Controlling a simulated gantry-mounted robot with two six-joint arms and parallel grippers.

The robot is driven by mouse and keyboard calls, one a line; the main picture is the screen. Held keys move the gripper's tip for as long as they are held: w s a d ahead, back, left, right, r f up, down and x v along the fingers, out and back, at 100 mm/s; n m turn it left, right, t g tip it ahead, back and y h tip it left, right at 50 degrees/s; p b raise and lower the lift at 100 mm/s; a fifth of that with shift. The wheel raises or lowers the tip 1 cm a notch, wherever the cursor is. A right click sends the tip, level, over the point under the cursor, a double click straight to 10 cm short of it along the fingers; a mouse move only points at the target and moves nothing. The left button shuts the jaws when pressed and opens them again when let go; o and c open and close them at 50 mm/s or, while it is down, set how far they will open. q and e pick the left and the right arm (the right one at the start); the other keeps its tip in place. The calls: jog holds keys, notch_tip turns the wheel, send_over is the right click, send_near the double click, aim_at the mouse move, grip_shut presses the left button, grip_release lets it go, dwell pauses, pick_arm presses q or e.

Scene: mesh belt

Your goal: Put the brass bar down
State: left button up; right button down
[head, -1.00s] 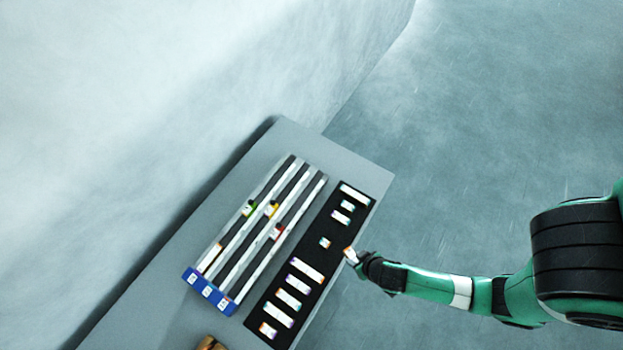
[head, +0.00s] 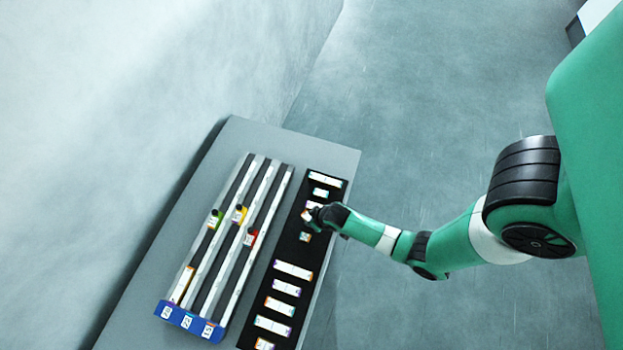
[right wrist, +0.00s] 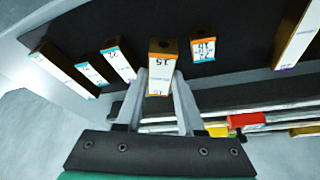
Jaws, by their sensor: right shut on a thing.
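The brass bar (right wrist: 162,68) has a white label reading 15 with orange bands. In the right wrist view it stands between the fingers of my right gripper (right wrist: 162,88), which is shut on it. In the head view my right gripper (head: 313,218) is over the upper part of the black mat (head: 311,252), and the bar is mostly hidden there. I cannot tell whether the bar touches the mat. My left gripper is not in view.
Several labelled bars lie on the mat, with a short one (head: 305,237) close below the gripper. Left of the mat is a rack with grooves, coloured pieces (head: 239,214) and a blue end block (head: 190,321). A labelled bar (head: 183,285) lies in its left groove.

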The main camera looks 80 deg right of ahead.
jog(key=shift+w+d+f+b, duration=0.1)
jog(key=shift+f+b, duration=0.3)
jog(key=shift+f, duration=0.5)
jog(key=shift+w+d+f+b, duration=0.1)
jog(key=shift+f+b, duration=0.25)
jog(key=shift+f, duration=0.55)
jog(key=shift+f, duration=0.15)
jog(key=c, duration=0.5)
grip_release()
jog(key=shift+s+r, duration=0.1)
jog(key=shift+r, duration=0.3)
jog(key=p+v, duration=0.7)
jog(key=v, duration=0.4)
jog(key=shift+s+a+r+p, duration=0.1)
jog(key=shift+r+p, duration=0.2)
